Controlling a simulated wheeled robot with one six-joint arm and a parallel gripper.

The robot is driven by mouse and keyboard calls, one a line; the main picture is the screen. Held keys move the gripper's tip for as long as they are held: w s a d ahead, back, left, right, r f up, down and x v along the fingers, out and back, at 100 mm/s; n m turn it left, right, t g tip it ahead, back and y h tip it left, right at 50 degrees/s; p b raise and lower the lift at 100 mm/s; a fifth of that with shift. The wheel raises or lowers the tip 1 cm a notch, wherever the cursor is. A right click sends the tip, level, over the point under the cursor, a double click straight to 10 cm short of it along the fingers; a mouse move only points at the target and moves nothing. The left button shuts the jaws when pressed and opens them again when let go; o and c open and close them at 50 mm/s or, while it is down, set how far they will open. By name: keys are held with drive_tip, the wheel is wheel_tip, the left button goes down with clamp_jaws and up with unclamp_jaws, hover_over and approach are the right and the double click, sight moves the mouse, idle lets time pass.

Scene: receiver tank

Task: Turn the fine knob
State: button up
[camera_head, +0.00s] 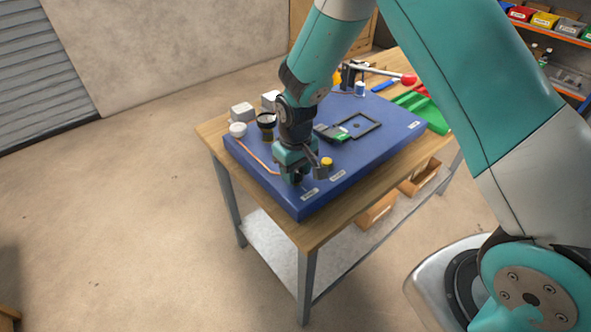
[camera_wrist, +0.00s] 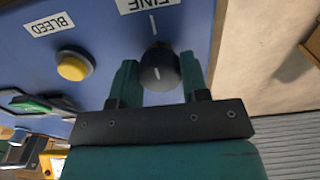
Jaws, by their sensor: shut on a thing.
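The fine knob (camera_wrist: 159,72) is a round black knob with a white pointer line, under the FINE label (camera_wrist: 148,4) on the blue panel in the wrist view. My gripper (camera_wrist: 159,76) has one finger on each side of the knob and is shut on it. In the head view my gripper (camera_head: 293,176) reaches down to the near corner of the blue panel (camera_head: 270,190). The knob is hidden there behind the gripper.
A yellow BLEED button (camera_wrist: 74,66) sits beside the knob; it also shows in the head view (camera_head: 327,161). A black-collared part (camera_head: 266,120) and a white cap (camera_head: 238,129) stand left of my wrist. A green tray (camera_head: 425,110) lies at the back right.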

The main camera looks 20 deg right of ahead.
sight(296, 171)
drive_tip(key=shift+m, duration=0.3)
drive_tip(key=shift+m, duration=2.6)
drive_tip(key=o, duration=0.9)
drive_tip(key=shift+o, duration=0.2)
wheel_tip(296, 171, up, 18)
drive_tip(key=b, duration=0.1)
drive_tip(key=shift+f+b, duration=0.25)
drive_tip(key=shift+b, duration=0.05)
